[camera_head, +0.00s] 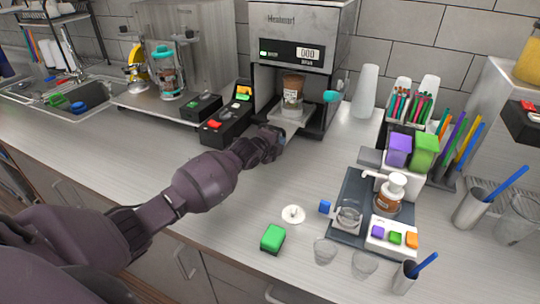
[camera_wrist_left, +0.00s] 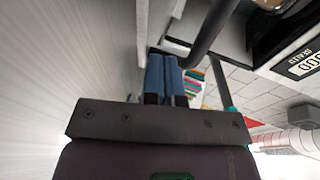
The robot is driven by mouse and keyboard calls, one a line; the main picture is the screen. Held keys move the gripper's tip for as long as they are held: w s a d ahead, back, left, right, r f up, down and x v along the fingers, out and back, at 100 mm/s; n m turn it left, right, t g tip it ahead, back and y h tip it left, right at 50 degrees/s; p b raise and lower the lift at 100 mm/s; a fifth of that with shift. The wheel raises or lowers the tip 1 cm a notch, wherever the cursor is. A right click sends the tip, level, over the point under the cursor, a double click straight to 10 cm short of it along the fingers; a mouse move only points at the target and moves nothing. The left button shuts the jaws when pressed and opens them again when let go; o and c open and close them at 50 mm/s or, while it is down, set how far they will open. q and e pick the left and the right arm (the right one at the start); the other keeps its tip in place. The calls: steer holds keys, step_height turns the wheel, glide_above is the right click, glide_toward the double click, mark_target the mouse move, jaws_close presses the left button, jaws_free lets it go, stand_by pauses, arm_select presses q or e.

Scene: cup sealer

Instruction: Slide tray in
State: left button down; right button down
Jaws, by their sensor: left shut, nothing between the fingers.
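The cup sealer (camera_head: 292,48) is a steel machine with a lit display at the back of the counter. Its tray (camera_head: 308,119) sticks out of the front opening and carries a clear cup (camera_head: 292,98) with brown contents. A teal-ended handle (camera_head: 332,96) juts from the sealer's right side. My left gripper (camera_head: 280,138) is low at the tray's front-left. Its blue fingers (camera_wrist_left: 166,72) are shut together with nothing between them, close to the machine in the left wrist view. I cannot tell whether they touch the tray. My right gripper is not in view.
A black box with a red button (camera_head: 215,125) stands left of the sealer. White cups (camera_head: 366,90) stand at its right. A dark mat (camera_head: 348,190) with a jar and pump bottle lies front right. A green block (camera_head: 272,238) is near the edge. Counter left of my arm is clear.

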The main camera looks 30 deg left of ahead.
mark_target(283, 133)
arm_select(q)
steer(key=w+b, duration=0.1)
steer(key=w, duration=0.2)
steer(key=shift+w+f+b, duration=0.15)
steer(key=shift+w+b, duration=0.1)
steer(key=shift+b, duration=0.1)
steer(key=shift+w+a, duration=0.15)
steer(key=shift+w, duration=0.05)
steer(key=shift+r, duration=0.45)
steer(key=shift+a, duration=0.1)
